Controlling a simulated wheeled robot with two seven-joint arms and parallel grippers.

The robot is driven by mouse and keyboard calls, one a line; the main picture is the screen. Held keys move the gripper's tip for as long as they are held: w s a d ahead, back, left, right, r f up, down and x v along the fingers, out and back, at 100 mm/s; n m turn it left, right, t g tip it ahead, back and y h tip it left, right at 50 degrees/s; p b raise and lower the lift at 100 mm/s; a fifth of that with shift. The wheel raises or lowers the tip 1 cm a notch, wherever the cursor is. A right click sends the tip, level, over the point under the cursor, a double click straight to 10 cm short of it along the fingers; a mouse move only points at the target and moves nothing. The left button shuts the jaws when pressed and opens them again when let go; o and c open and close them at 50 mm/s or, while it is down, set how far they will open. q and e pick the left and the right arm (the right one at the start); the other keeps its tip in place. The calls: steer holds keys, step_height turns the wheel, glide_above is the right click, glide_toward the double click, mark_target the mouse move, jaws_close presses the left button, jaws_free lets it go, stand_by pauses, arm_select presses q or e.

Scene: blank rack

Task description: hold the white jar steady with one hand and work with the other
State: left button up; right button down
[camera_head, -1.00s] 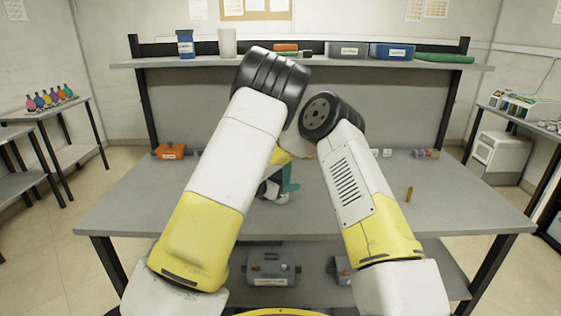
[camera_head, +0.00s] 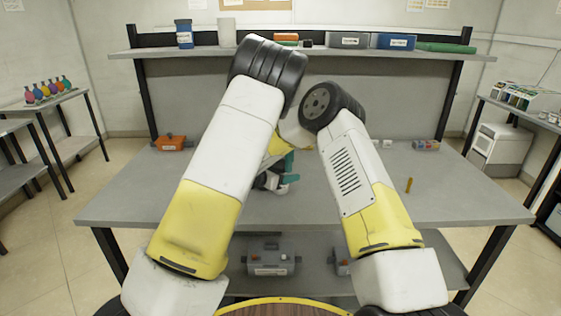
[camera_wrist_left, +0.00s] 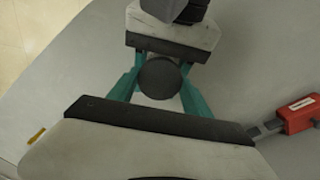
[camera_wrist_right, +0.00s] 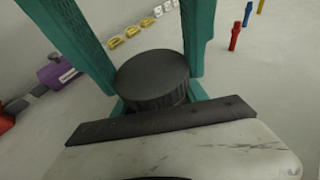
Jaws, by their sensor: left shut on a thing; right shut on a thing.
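A dark round lid (camera_wrist_left: 160,78) sits between teal fingers in the left wrist view; it also shows close up, with a ribbed side, in the right wrist view (camera_wrist_right: 152,78). The white jar's body is hidden beneath it. My left gripper (camera_wrist_left: 158,88) and my right gripper (camera_wrist_right: 150,62) face each other across the lid, both shut on the jar. I cannot tell which grips the lid and which the body. In the head view my arms hide the jar; only a teal finger and part of a gripper show low between them.
The grey table (camera_head: 130,200) has free room at both sides. An orange box (camera_head: 171,143) stands at its back left; a yellow peg (camera_head: 408,185) stands at the right. A raised shelf (camera_head: 220,52) behind holds boxes. A grey box (camera_head: 270,258) lies on the lower shelf.

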arm_select(q)
steer(key=n, duration=0.5)
steer(key=shift+n, duration=0.3)
steer(key=o, duration=1.5)
steer(key=shift+o, duration=0.2)
steer(key=shift+r, duration=0.1)
step_height(320, 180, up, 4)
steer(key=shift+r, duration=0.15)
steer(key=shift+c, duration=0.5)
step_height(320, 180, up, 2)
steer(key=m, duration=0.5)
steer(key=shift+m, duration=0.3)
steer(key=m, duration=0.2)
steer(key=r+m, duration=0.1)
steer(key=m, duration=0.1)
steer(key=shift+r, duration=0.15)
steer(key=shift+m, duration=0.3)
steer(key=shift+f, duration=3.9)
